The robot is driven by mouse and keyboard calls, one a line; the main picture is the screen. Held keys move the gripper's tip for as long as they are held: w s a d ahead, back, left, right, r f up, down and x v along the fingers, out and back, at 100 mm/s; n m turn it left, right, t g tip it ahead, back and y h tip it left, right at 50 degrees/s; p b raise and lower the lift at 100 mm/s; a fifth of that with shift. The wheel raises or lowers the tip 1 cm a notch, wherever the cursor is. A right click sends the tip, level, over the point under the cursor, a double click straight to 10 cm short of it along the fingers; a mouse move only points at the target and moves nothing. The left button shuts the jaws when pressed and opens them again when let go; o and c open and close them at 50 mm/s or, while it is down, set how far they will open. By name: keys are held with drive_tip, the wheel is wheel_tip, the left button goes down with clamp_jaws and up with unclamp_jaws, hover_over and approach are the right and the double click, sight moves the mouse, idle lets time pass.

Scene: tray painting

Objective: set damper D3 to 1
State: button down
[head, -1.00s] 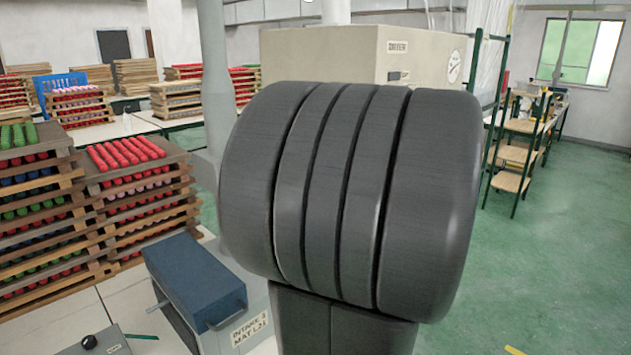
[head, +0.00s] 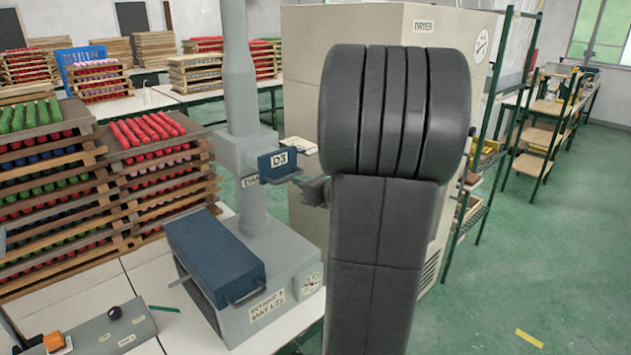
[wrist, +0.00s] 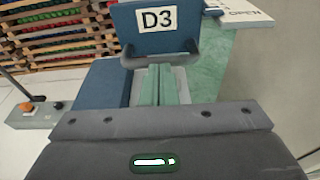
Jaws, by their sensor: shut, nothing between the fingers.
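Damper D3 is a blue plate (head: 278,163) with a white D3 label, on the grey upright duct in the head view. A dark handle (head: 283,178) runs along its lower edge. In the wrist view the D3 plate (wrist: 160,38) stands at top centre, its handle just below the label. My gripper (head: 316,191) is just right of and slightly below the plate in the head view, partly hidden by my arm. In the wrist view the shut, empty fingers (wrist: 160,72) point at the handle's middle; whether they touch it I cannot tell.
Below the duct is a grey intake box (head: 270,290) with a blue lid (head: 215,258) and a gauge. A small pale sign (head: 298,146) sticks out behind D3. The dryer (head: 300,60) stands behind my arm. Racks of red and green rolls (head: 150,165) are at left.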

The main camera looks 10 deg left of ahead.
sight(280, 171)
drive_tip(key=shift+w+a+f, duration=0.1)
drive_tip(key=shift+w+a, duration=0.2)
drive_tip(key=shift+a, duration=0.1)
drive_tip(key=x, duration=0.4)
drive_tip(key=r+x, duration=0.1)
drive_tip(key=shift+w+a, duration=0.3)
drive_tip(key=shift+a, duration=0.1)
drive_tip(key=shift+d, duration=0.1)
drive_tip(key=shift+s+d+r, duration=0.1)
drive_tip(key=shift+s+d, duration=0.05)
drive_tip(key=b+v, duration=0.1)
drive_tip(key=v, duration=1.2)
drive_tip(key=shift+s+d, duration=0.15)
